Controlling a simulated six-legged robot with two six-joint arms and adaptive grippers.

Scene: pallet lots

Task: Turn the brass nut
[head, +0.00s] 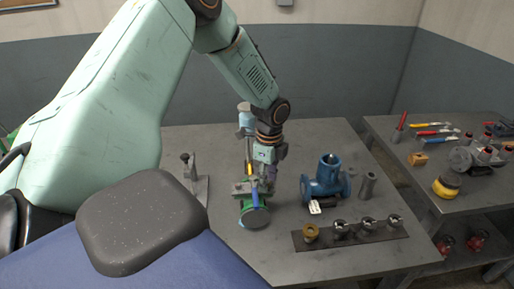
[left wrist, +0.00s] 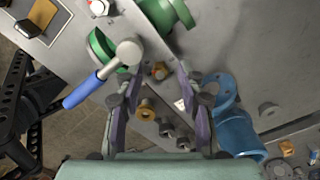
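A brass nut (head: 311,232) sits at the left end of a dark strip (head: 352,236) on the table, beside several steel pieces. In the left wrist view a brass ring-shaped nut (left wrist: 147,109) shows between the fingers, beyond the tips or below them. A smaller brass-coloured piece (left wrist: 160,71) shows farther up in that view; I cannot tell what it belongs to. My left gripper (head: 271,176) is above the table, behind and left of the strip, pointing down. In the left wrist view its purple-sided fingers (left wrist: 158,90) are spread apart with nothing held. My right gripper is not seen.
A blue valve body (head: 326,183) stands right of the gripper, with a grey cylinder (head: 367,185) beside it. A side table (head: 400,150) at right holds tools.

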